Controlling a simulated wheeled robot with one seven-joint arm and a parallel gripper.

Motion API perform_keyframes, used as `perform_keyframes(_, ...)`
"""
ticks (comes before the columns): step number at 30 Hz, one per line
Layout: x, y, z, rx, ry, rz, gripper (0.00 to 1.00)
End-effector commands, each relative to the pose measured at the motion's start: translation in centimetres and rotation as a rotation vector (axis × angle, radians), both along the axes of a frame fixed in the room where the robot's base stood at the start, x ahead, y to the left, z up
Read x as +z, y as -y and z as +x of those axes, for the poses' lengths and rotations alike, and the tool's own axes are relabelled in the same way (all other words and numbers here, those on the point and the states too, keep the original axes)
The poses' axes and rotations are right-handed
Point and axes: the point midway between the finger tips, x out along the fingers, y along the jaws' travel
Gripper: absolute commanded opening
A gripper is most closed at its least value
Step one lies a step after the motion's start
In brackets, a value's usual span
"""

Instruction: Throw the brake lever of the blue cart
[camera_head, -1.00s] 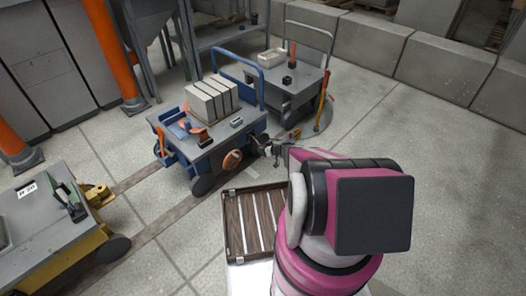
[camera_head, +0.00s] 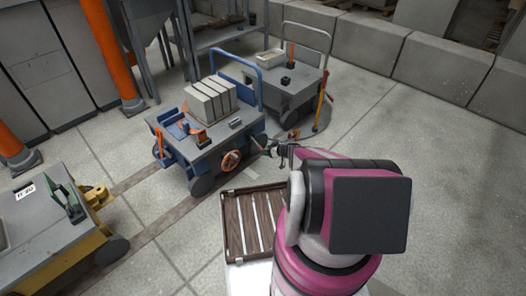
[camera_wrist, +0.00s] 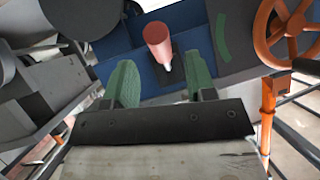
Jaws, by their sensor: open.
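The blue cart (camera_head: 184,152) stands left of my arm, with a grey top and a blue push rail. In the wrist view, a lever with a red cylindrical grip (camera_wrist: 157,38) stands out from the cart's blue side panel (camera_wrist: 196,44). A green arc mark is to its right. My gripper (camera_wrist: 155,82) is open, its two green fingertips apart on either side of the line to the red grip. The grip appears ahead of the fingers, and no contact shows. In the head view my gripper (camera_head: 272,148) is beside the cart's near right corner; the lever is hard to make out there.
An orange handwheel (camera_wrist: 288,32) sits right of the lever; it also shows in the head view (camera_head: 231,160). Grey blocks (camera_head: 210,100) stand on the cart. A grey cart (camera_head: 290,88) is behind, a yellow cart (camera_head: 75,262) at left. Open floor lies right.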

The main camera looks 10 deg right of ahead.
Motion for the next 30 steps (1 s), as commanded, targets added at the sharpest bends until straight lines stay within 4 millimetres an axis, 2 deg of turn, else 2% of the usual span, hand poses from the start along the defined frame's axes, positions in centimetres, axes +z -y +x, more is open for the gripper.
perform_keyframes(3, 1.3, 1.5, -1.6, -0.002, 0.0, 0.0, 0.51)
perform_keyframes(10, 2.4, 3.3, -3.2, -0.001, 0.0, 0.0, 0.51)
perform_keyframes(30, 2.6, 3.7, -3.4, 0.0, 0.0, 0.0, 0.51)
